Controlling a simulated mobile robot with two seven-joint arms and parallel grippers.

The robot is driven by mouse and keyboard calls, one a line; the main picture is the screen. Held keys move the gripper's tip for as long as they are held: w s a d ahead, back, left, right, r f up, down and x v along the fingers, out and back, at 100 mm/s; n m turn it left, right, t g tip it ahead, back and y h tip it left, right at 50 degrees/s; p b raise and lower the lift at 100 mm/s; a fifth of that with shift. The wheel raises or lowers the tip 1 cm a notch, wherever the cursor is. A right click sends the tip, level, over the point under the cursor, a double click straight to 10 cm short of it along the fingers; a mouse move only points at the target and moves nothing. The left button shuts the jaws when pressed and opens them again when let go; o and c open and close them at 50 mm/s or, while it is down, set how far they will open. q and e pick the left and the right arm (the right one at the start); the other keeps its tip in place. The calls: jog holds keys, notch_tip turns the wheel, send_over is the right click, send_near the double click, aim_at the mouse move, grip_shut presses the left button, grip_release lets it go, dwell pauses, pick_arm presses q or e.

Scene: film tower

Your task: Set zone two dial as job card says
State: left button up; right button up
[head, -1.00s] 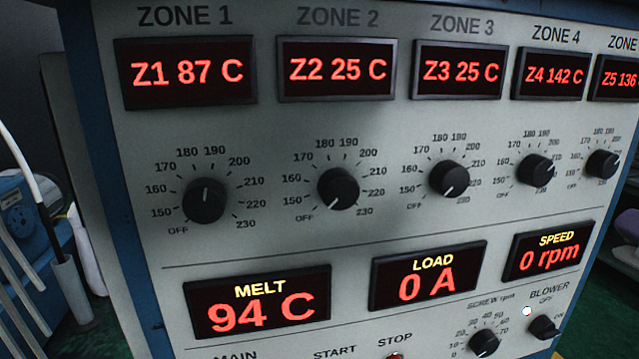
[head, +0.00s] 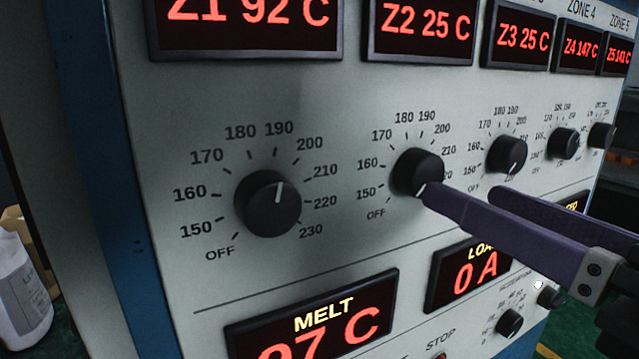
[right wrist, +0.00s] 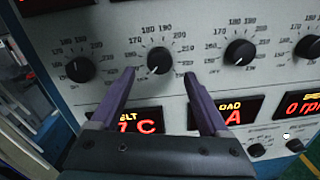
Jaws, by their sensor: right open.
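The zone two dial (head: 418,172) is a black knob under the red display Z2 25 C (head: 421,21). Its white mark points downward, near the OFF end of its scale. The dial also shows in the right wrist view (right wrist: 159,60), just beyond and between my fingertips. My right gripper (head: 458,193) is open and empty, with purple fingers; it also shows in the right wrist view (right wrist: 160,76). In the head view its near fingertip overlaps the dial's lower edge; I cannot tell whether they touch. No job card is in view. My left gripper is out of view.
The zone one dial (head: 268,203), mark near 190, is left of it. The zone three dial (head: 507,154) is close on the right. The MELT display (head: 312,318) and LOAD display (head: 467,276) lie below. A white bottle (head: 22,290) stands left of the panel.

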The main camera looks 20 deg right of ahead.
aim_at(430, 178)
jog(key=w+p, duration=0.1)
jog(key=w, duration=0.2)
jog(key=shift+w+r, duration=0.15)
jog(key=shift+w, duration=0.15)
jog(key=shift+w+a, duration=0.1)
jog(key=shift+w, duration=0.45)
jog(key=shift+c, duration=0.2)
grip_shut()
